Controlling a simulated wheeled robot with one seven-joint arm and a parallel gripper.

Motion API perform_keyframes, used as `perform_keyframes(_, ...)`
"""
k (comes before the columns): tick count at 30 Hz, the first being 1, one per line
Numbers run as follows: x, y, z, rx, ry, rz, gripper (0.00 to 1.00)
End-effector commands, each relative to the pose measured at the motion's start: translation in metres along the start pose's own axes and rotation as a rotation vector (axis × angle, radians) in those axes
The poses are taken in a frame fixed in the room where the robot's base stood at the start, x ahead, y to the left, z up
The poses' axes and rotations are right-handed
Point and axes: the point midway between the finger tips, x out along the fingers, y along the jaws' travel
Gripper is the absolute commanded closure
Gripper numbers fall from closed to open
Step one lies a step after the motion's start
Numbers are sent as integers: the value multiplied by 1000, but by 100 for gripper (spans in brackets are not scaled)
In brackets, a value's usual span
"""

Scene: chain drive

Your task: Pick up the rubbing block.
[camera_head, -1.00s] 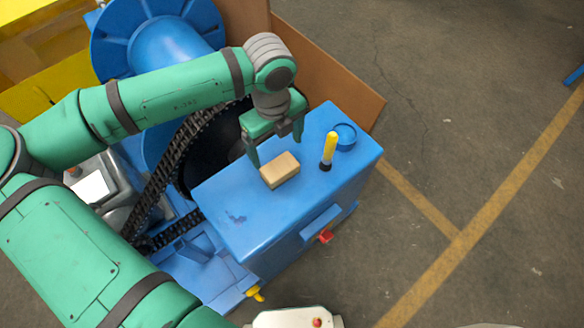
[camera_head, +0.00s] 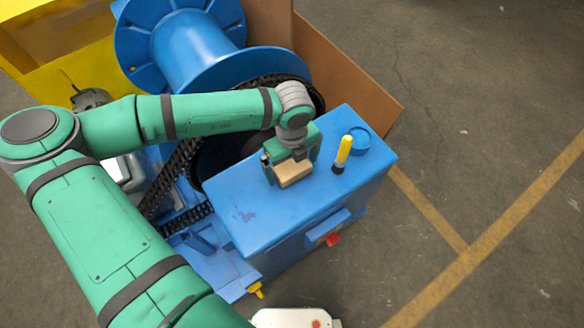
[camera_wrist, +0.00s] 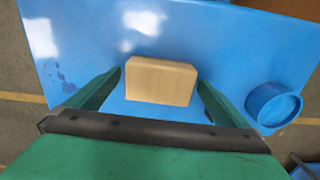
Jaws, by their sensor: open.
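The rubbing block is a tan rectangular block (camera_head: 294,173) lying on the blue box top. It also shows in the wrist view (camera_wrist: 161,81), between and beyond the two green fingers. My gripper (camera_head: 291,173) is open, with one finger on each side of the block. In the wrist view the gripper (camera_wrist: 160,92) shows blue surface between each finger and the block. I cannot tell how high the fingertips are above the surface.
A black chain (camera_head: 178,165) and large blue spool (camera_head: 190,45) lie to the left and behind. The box's front top is clear.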

Motion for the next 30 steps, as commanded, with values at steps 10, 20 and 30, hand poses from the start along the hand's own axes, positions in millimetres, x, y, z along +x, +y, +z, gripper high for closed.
perform_keyframes(10,0,0,0,-1,0,0,33)
perform_keyframes(20,0,0,0,-1,0,0,48)
perform_keyframes(30,-20,-2,0,3,-1,-1,48)
